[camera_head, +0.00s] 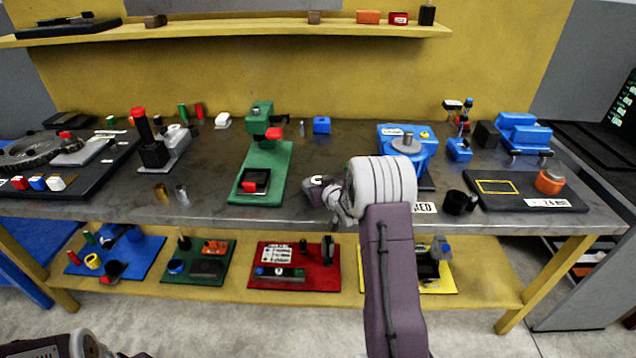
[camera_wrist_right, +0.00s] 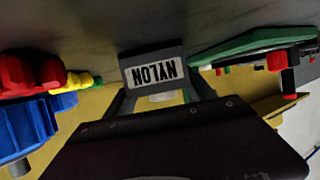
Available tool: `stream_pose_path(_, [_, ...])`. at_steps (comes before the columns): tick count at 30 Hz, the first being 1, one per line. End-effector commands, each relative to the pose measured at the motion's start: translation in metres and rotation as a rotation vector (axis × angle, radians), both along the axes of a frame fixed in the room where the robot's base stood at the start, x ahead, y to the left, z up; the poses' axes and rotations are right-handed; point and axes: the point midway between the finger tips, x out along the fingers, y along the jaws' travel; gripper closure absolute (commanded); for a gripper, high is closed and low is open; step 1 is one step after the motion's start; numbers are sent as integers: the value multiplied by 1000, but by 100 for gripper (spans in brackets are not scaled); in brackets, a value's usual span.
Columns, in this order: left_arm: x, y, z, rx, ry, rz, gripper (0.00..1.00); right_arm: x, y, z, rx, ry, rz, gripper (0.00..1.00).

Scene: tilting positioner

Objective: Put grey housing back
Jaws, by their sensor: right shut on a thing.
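My right gripper (camera_head: 322,188) is over the front part of the bench, between the green press and the blue tilting device. In the head view the housing is mostly hidden by the gripper. The blue tilting device (camera_head: 413,158) stands behind my right arm, which partly hides it. My left gripper is out of view.
A black board with an empty yellow outline (camera_head: 497,187) and an orange-topped part (camera_head: 549,181) lies at the right. A black cup (camera_head: 456,203) stands left of it. The green press (camera_head: 262,165) stands left of my gripper. Coloured trays fill the lower shelf.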

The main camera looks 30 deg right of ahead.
Motion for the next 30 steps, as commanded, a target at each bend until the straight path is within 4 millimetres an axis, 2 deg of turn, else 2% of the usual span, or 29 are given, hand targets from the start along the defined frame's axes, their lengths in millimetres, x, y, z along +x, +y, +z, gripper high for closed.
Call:
stream_pose_path(1, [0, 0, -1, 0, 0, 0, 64, 0, 0, -1, 0, 0, 0, 31])
stream_pose_path(3, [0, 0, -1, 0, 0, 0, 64, 0, 0, 0, 0, 0, 0, 15])
stream_pose_path(14, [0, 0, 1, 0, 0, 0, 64, -3, 0, 3, 0, -1, 0, 15])
stream_pose_path(17, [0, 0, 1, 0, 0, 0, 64, -16, 2, 9, -1, 0, -2, 15])
stream_pose_path(24, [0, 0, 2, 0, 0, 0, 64, -66, 10, 30, -1, -2, -2, 15])
stream_pose_path(30, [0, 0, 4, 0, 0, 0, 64, -99, 15, 44, -1, -2, -1, 15])
